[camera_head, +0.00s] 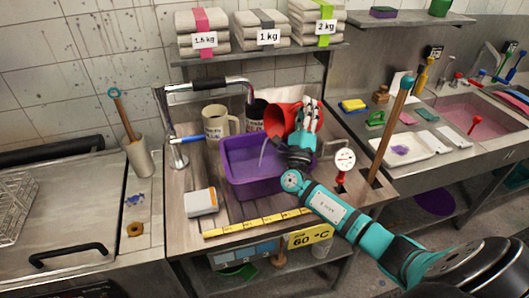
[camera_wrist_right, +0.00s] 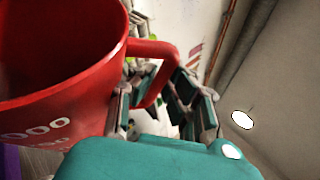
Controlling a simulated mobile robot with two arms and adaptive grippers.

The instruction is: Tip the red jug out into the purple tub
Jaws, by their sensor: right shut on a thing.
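The red jug (camera_head: 281,123) is tilted over the right part of the purple tub (camera_head: 238,184). A thin pale stream runs from the jug's lip down into the tub, which holds purple liquid. My right gripper (camera_head: 306,122) is shut on the jug's handle. In the right wrist view the jug (camera_wrist_right: 62,60) fills the left side, with white markings on its wall, and the gripper's fingers (camera_wrist_right: 160,105) are around its handle. The jug's inside looks dark red there, and its contents cannot be made out. My left gripper is not in view.
A cream mug (camera_head: 216,122) and a dark mug (camera_head: 256,113) stand behind the tub. A tap (camera_head: 205,86) arches at the back left. A dial thermometer (camera_head: 344,160) and a wooden pole (camera_head: 391,130) stand to the right. A white-and-orange box (camera_head: 201,202) lies front left.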

